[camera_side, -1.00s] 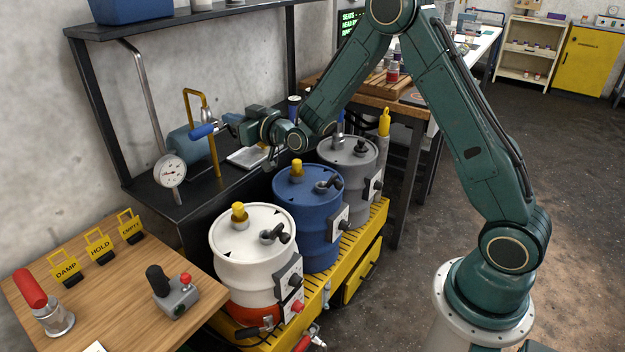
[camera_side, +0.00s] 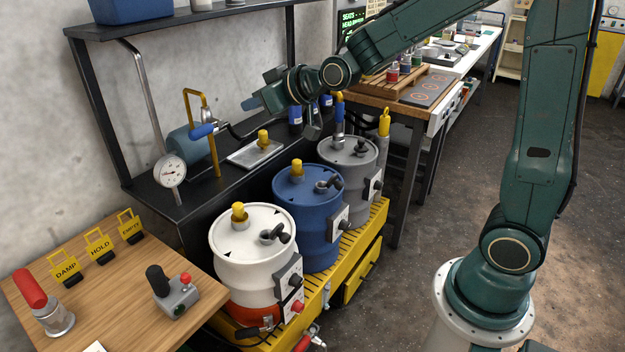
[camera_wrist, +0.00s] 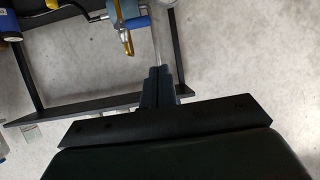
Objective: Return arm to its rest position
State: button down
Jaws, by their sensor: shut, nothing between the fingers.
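My gripper (camera_side: 250,103) is in the air in the side view, above the black bench and to the left of my wrist, its fingers pointing left. Its two dark fingers (camera_wrist: 161,75) lie together with nothing between them in the wrist view. Below it a metal tray (camera_side: 240,156) with a yellow cap (camera_side: 263,139) rests on the bench. The white drum (camera_side: 240,252), the blue drum (camera_side: 307,235) and the grey drum (camera_side: 360,175) stand in a row on the yellow cart. A blue-handled fitting (camera_side: 339,115) stands on the grey drum.
The black bench (camera_side: 185,212) carries a dial gauge (camera_side: 171,171) and a pump with a blue handle (camera_side: 203,131), close to my gripper. The black frame and shelf rise behind. A wooden table (camera_side: 130,275) is front left. The floor on the right is open.

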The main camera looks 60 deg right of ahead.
jog(key=s+m+g+h, duration=0.1)
jog(key=s+g, duration=0.6)
jog(key=s, duration=2.4)
jog(key=shift+s+f, duration=0.25)
jog(key=shift+s, duration=0.1)
